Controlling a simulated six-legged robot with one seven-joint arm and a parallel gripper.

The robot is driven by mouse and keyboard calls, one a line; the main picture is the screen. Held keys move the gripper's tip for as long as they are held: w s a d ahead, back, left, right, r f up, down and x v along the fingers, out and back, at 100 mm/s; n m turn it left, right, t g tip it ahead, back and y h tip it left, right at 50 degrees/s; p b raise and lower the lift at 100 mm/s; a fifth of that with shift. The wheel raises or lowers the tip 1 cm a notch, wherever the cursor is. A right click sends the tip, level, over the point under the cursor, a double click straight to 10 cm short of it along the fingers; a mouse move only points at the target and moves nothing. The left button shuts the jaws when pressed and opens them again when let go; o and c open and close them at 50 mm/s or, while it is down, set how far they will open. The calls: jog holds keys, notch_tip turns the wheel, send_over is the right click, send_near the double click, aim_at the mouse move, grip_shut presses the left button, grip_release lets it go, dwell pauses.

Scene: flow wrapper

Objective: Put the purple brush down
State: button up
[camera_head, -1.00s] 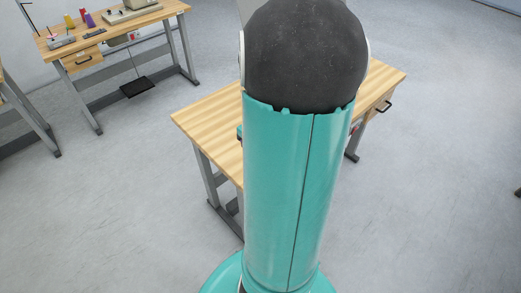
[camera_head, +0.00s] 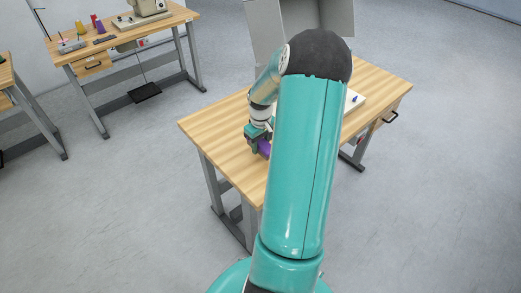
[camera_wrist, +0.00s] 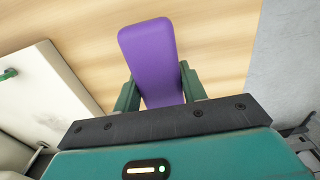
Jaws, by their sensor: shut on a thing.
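The purple brush (camera_wrist: 150,58) is between the two green fingers of my gripper (camera_wrist: 158,92) in the wrist view. The gripper is shut on it. Wood tabletop shows behind the brush; I cannot tell whether the brush touches it. In the head view the brush (camera_head: 264,148) shows as a small purple piece beside my gripper (camera_head: 258,146), over the left part of the wooden table (camera_head: 215,122). My arm hides part of the table and perhaps part of the brush.
A white object (camera_head: 354,100) sits on the table right of my arm, and a white panel (camera_wrist: 45,92) shows in the wrist view. A grey panelled screen (camera_head: 267,28) stands at the table's back. The table's left end looks clear. Another table (camera_head: 172,22) bears a sewing machine (camera_head: 143,12).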

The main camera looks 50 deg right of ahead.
aim_at(260, 150)
jog(key=shift+w+d+f, duration=0.1)
jog(key=shift+w+f, duration=0.05)
jog(key=shift+f, duration=0.15)
jog(key=shift+w+d+f, duration=0.1)
jog(key=shift+f, duration=1.5)
jog(key=shift+f, duration=0.1)
jog(key=o, duration=0.9)
